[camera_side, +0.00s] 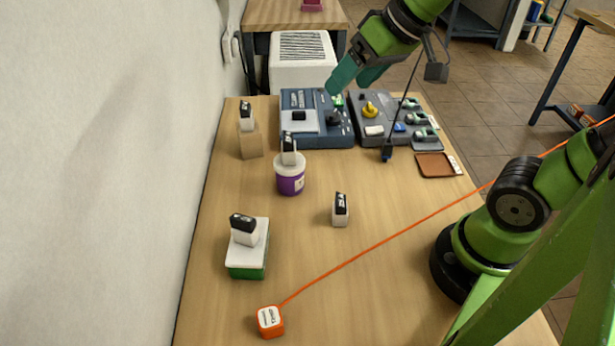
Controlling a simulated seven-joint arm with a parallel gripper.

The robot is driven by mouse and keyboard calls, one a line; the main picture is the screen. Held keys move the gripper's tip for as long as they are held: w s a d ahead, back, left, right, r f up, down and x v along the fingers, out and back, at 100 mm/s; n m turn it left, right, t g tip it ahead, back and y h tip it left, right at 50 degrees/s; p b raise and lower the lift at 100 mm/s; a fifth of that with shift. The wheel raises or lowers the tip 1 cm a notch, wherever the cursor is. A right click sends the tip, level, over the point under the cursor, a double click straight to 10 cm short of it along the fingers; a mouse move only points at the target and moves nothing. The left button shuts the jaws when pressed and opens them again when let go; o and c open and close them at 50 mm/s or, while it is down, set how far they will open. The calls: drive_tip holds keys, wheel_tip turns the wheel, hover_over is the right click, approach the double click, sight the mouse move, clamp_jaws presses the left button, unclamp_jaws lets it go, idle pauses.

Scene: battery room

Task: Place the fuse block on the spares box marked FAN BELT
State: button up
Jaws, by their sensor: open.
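My gripper (346,87) has teal fingers, which are apart with nothing seen between them. It hangs over the back of the table, above the blue-grey panel unit (290,98) and close to a small green piece (337,101) there. Small white boxes with black, marked tops stand in several places: on a wooden block (250,144), on a purple tub (290,183), on a white-and-green box (247,260), and one box (340,212) directly on the table. The markings are too small to read, so I cannot tell which is FAN BELT or which piece is the fuse block.
A second grey unit (384,107) carries a yellow knob (369,109) and small blocks. A brown tray (433,165) lies at the right edge. An orange cord (390,236) crosses the table to an orange box (270,321). The table's middle is mostly clear.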

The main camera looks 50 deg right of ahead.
drive_tip(key=s+f+m, duration=0.2)
drive_tip(key=s+f, duration=0.1)
drive_tip(key=s, duration=0.2)
drive_tip(key=shift+s+f+m+t, duration=0.15)
drive_tip(key=shift+s+m+t, duration=0.15)
drive_tip(key=shift+s+t, duration=0.1)
